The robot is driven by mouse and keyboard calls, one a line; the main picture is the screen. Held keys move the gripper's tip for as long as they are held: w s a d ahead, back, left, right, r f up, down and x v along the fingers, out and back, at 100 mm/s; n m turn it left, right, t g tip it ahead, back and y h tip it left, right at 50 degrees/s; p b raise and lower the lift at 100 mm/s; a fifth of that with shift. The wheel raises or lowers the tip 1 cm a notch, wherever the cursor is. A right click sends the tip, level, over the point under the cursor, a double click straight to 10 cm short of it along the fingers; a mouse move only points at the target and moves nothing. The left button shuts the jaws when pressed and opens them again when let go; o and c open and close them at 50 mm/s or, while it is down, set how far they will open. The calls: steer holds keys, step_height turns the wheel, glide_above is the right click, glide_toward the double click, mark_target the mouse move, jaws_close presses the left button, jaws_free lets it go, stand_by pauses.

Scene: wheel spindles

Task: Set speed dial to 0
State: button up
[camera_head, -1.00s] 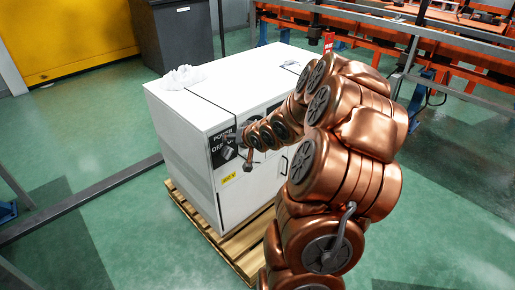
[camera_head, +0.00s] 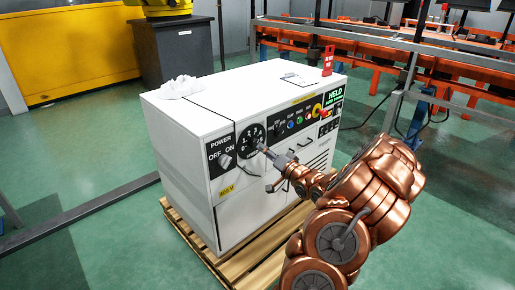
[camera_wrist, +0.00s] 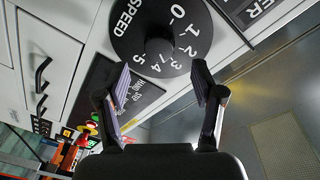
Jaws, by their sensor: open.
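The speed dial (camera_head: 250,140) is a round black disc with white numbers on the front of the white cabinet. In the wrist view the dial (camera_wrist: 128,38) fills the top middle, with SPEED to its left and the numbers 0 to 5 around its right and lower side. A dark knob stands at its centre; where it points I cannot tell. My gripper (camera_wrist: 160,80) is open, its two fingers apart and empty, facing the knob. In the head view my gripper (camera_head: 264,149) is in front of the dial's lower right edge.
The power switch (camera_head: 225,161) is left of the dial. Coloured buttons (camera_head: 299,121) and a green-lit display (camera_head: 335,97) are to its right. A cabinet handle (camera_wrist: 41,75) shows in the wrist view.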

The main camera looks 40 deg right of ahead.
mark_target(256, 145)
steer(key=shift+w+d+b, duration=0.2)
steer(key=shift+w+b, duration=0.05)
steer(key=shift+w, duration=1.2)
steer(key=shift+w+d+b, duration=0.2)
steer(key=shift+w, duration=1.2)
steer(key=shift+c, duration=0.3)
steer(key=c, duration=1.1)
